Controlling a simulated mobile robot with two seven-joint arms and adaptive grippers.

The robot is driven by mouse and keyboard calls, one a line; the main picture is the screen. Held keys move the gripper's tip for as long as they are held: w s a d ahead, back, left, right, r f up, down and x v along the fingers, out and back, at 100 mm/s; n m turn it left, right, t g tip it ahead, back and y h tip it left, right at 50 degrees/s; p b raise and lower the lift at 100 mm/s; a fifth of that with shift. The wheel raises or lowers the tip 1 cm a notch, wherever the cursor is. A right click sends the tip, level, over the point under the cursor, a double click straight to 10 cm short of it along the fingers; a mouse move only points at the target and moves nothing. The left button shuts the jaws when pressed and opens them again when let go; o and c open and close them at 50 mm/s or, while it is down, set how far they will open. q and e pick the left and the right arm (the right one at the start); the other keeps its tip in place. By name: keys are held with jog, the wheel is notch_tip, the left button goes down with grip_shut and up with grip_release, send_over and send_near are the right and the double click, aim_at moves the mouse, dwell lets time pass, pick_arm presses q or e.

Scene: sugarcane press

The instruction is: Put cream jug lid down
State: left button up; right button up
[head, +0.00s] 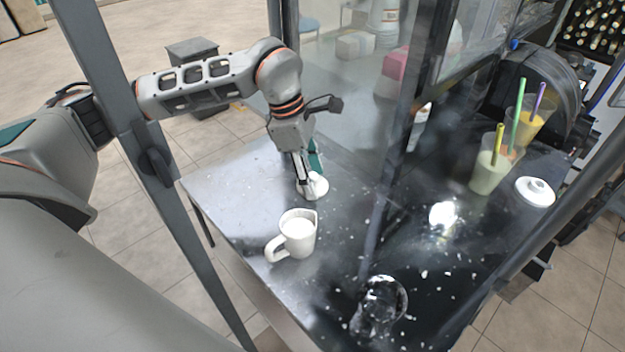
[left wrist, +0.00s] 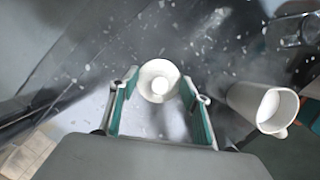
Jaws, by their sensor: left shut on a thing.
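My left gripper (head: 308,188) is over the back left part of the dark table, shut on the white cream jug lid (head: 318,187). In the left wrist view the round lid (left wrist: 158,80) with its pale knob sits between the fingertips. I cannot tell whether it touches the table top. The white cream jug (head: 297,235) stands upright and uncovered in front of the gripper, its handle to the left and white liquid inside. The jug also shows at the right of the left wrist view (left wrist: 262,105). My right gripper is not in view.
The speckled table (head: 330,265) is clear around the jug. A clear glass (head: 383,298) is near the front edge. Cups with straws (head: 490,170) and another white lid (head: 535,191) are at the right. A glass panel (head: 345,110) stands behind the gripper.

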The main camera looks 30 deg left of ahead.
pick_arm(q)
jog(key=shift+f, duration=0.1)
jog(key=o, duration=1)
jog(key=w+v, duration=0.1)
jog(key=v, duration=1.1)
jog(key=shift+s+b, duration=0.35)
jog(key=shift+s, duration=0.1)
